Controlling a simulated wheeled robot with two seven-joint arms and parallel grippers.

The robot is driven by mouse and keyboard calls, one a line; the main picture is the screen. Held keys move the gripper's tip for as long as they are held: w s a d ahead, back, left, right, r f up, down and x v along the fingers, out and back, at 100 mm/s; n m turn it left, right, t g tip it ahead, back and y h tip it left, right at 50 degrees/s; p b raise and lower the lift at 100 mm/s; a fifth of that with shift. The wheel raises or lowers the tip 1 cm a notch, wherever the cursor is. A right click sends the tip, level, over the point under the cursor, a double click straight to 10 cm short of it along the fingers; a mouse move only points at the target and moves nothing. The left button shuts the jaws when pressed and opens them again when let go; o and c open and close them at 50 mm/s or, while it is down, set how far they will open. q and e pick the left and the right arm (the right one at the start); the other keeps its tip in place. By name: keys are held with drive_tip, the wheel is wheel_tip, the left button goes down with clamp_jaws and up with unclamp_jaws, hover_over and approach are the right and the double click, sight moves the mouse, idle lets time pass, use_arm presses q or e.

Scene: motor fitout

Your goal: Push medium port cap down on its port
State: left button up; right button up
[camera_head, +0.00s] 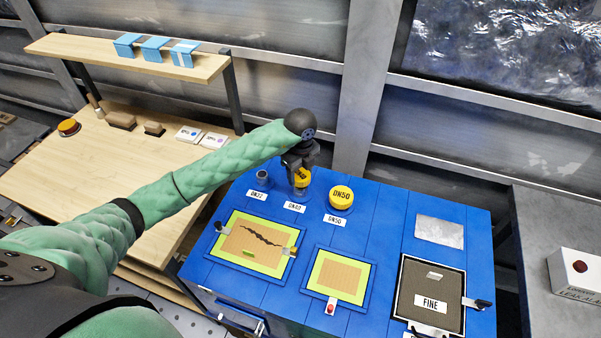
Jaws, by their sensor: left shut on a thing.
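My left gripper (301,163) points down over the middle port of the blue cabinet (385,212), behind the DN40-type label (294,207). It is shut on a yellow cap (302,177), the medium port cap, which sits at the top of that port. The gripper hides part of the cap, and I cannot tell how far down the cap sits. A larger yellow cap marked DN50 (341,195) sits on the port to the right. The small port (262,177) by the DN32-type label is at the left. My right gripper is not in view.
The cabinet top also carries two yellow-green framed panels (338,277) and a dark FINE panel (430,290). A wooden bench (130,165) with a shelf (120,60) stands at the left. A grey table with a white box (575,275) is at the right.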

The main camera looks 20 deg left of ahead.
use_arm(q)
drive_tip(key=shift+f, duration=0.2)
drive_tip(key=shift+f+b, duration=0.75)
drive_tip(key=shift+f, duration=0.2)
drive_tip(key=shift+f+b, duration=1)
drive_tip(key=shift+f, duration=0.15)
idle(2.6)
drive_tip(key=o, duration=1)
